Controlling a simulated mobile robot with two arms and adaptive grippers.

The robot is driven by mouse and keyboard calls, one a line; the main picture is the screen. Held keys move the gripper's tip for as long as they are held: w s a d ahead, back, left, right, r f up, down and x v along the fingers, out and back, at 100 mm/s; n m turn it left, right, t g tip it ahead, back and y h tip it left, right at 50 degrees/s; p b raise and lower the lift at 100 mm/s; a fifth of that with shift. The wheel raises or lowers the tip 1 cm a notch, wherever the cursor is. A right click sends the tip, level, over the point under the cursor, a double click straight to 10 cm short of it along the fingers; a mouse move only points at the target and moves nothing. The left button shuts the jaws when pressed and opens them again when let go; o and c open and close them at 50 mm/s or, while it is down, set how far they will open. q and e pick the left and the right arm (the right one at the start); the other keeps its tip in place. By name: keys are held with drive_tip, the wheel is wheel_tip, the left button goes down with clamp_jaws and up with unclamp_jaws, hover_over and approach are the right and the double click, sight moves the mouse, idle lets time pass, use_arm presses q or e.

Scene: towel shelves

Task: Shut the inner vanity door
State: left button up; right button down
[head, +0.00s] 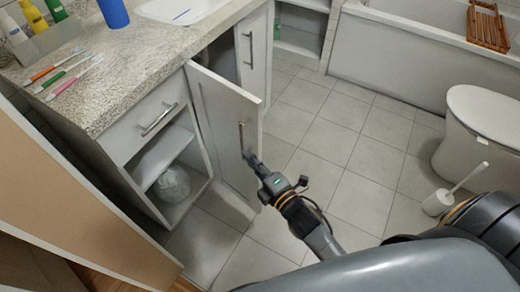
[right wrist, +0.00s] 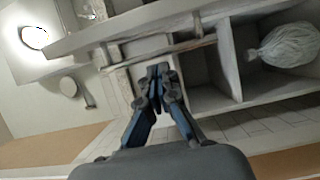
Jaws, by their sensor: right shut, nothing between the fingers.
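The inner vanity door (head: 222,110) is a white panel standing open from the vanity front in the head view. Its outer face is towards me, with a bar handle (head: 242,137) near its free edge. A dark gap (head: 222,52) into the cabinet shows behind it. My right gripper (head: 250,157) is shut and empty, its tips at the outer face just below the handle. I cannot tell whether they touch. In the right wrist view the shut fingertips (right wrist: 158,72) are close to pale cabinet parts. My left gripper is out of view.
The other vanity door (head: 254,58) appears closed. Beside the open door are a drawer (head: 140,128) and open shelves with a bag (head: 172,183), also in the right wrist view (right wrist: 285,45). A toilet (head: 487,125) and brush (head: 438,202) stand right. Tiled floor (head: 325,145) is clear between.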

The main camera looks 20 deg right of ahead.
sight(260, 150)
drive_tip(key=shift+w+d, duration=0.55)
drive_tip(key=shift+d, duration=0.3)
drive_tip(key=shift+w+d, duration=0.5)
drive_tip(key=shift+d, duration=0.35)
drive_tip(key=shift+d, duration=0.1)
